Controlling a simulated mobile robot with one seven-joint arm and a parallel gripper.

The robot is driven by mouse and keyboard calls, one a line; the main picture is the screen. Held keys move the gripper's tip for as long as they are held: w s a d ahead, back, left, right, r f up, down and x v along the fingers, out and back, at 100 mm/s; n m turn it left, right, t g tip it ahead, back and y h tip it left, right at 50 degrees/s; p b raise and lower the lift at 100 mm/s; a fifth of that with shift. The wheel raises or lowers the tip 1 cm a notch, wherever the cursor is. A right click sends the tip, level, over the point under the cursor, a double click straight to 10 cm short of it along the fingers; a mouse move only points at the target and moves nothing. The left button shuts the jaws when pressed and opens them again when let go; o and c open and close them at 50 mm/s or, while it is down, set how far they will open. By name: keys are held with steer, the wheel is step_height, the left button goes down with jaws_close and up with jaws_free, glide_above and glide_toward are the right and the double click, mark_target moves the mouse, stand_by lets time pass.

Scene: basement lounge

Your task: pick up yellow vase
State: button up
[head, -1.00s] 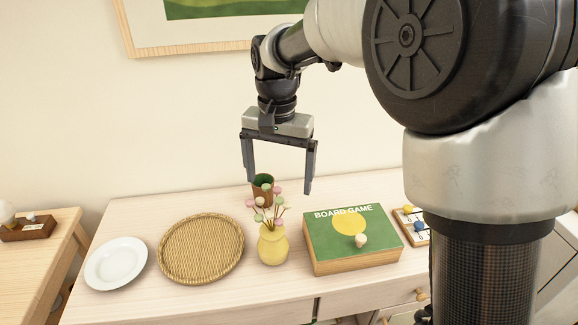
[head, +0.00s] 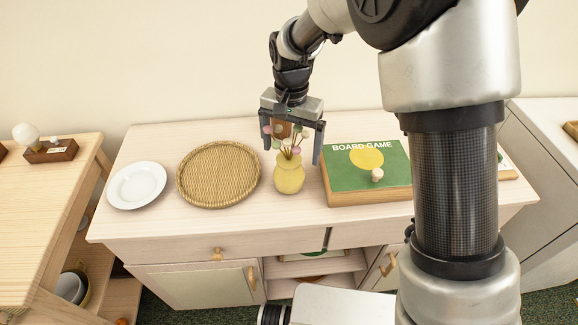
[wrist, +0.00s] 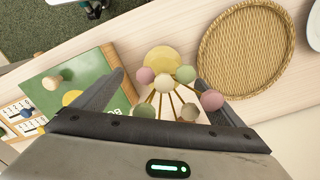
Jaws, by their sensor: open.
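The yellow vase (head: 289,176) stands upright on the light wood cabinet top in the head view, holding several stems with pink, green and cream ball heads. In the wrist view the yellow vase (wrist: 162,62) shows beyond the ball heads, partly hidden by them. My gripper (head: 291,152) is open and points down, its fingers either side of the ball heads, above and slightly behind the vase body. In the wrist view the fingers of my gripper (wrist: 160,90) spread left and right of the stems. Nothing is held.
A woven round tray (head: 219,174) lies left of the vase, with a white plate (head: 137,185) further left. A green board game box (head: 345,178) with a small cream piece on top lies close on the right.

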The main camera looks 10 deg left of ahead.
steer(key=f, duration=0.4)
steer(key=shift+w+a+f, duration=0.2)
steer(key=shift+a+f, duration=0.1)
steer(key=shift+f, duration=0.05)
steer(key=shift+r, duration=0.1)
steer(key=c, duration=1.5)
